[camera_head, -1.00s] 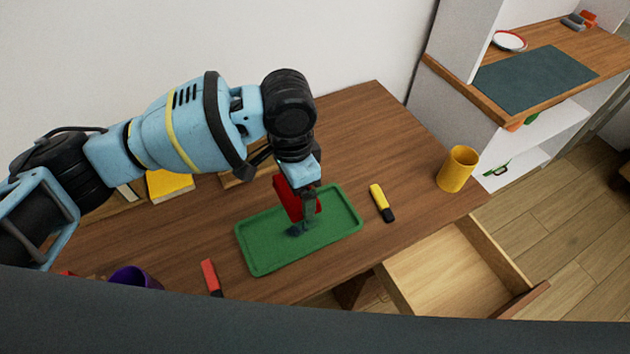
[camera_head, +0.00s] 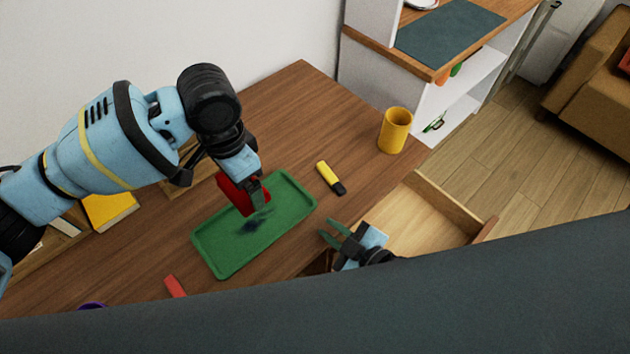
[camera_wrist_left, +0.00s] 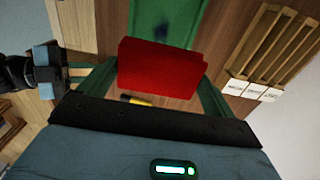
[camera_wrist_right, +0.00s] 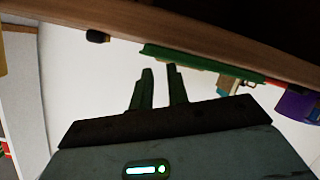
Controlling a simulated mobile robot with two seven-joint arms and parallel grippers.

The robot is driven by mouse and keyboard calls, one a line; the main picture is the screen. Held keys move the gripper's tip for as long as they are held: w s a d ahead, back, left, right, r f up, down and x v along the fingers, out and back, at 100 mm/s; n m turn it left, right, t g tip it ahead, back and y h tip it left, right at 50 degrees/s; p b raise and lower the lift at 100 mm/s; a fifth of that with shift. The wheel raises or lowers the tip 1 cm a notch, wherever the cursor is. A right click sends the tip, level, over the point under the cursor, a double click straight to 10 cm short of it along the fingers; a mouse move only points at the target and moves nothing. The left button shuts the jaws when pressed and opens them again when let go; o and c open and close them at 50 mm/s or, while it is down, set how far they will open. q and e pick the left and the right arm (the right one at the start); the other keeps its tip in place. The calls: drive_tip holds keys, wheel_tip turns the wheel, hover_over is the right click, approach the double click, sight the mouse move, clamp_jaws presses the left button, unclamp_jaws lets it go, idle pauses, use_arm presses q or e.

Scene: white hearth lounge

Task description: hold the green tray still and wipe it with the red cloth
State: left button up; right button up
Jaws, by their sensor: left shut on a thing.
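The green tray (camera_head: 222,255) lies on the wooden table with a dark smudge (camera_head: 256,222) near its middle. My left gripper (camera_head: 257,194) is shut on the red cloth (camera_head: 232,196), over the tray's far long edge. I cannot tell whether the cloth touches the tray. In the left wrist view the cloth (camera_wrist_left: 160,72) spans between the fingers, and the tray (camera_wrist_left: 140,18) shows behind it. My right gripper (camera_head: 329,230) is open and empty, beside the tray's near right side at the table's front edge. In the right wrist view the tray's rim (camera_wrist_right: 185,57) shows above the fingers.
A yellow mug (camera_head: 395,130) stands near the right edge. An open drawer (camera_head: 437,215) juts out beside my right gripper. A yellow book (camera_head: 110,208) is at left.

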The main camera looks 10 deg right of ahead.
drive_tip(key=w+a+r+n, duration=0.1)
drive_tip(key=w+n, duration=0.1)
drive_tip(key=w+a+r+n+g, duration=0.1)
drive_tip(key=w+a+r+n, duration=0.2)
drive_tip(key=w+n, duration=0.1)
drive_tip(key=shift+w+a+r+g, duration=0.15)
drive_tip(key=shift+w+a+g, duration=0.25)
drive_tip(key=a+g, duration=0.1)
drive_tip(key=w+a+r+n, duration=0.1)
drive_tip(key=r+n+g, duration=0.1)
drive_tip(key=shift+w+a+g, duration=0.25)
drive_tip(key=shift+a+g, duration=0.05)
drive_tip(key=shift+a, duration=0.1)
drive_tip(key=g, duration=0.1)
drive_tip(key=n+g+h, duration=0.4)
drive_tip(key=g+h, duration=0.1)
drive_tip(key=h, duration=0.2)
approach(309, 210)
drive_tip(key=f, duration=0.5)
drive_tip(key=w+f, duration=0.1)
drive_tip(key=f, duration=0.2)
drive_tip(key=shift+w+a+f, duration=0.1)
drive_tip(key=shift+a+f, duration=0.15)
drive_tip(key=shift+a, duration=0.05)
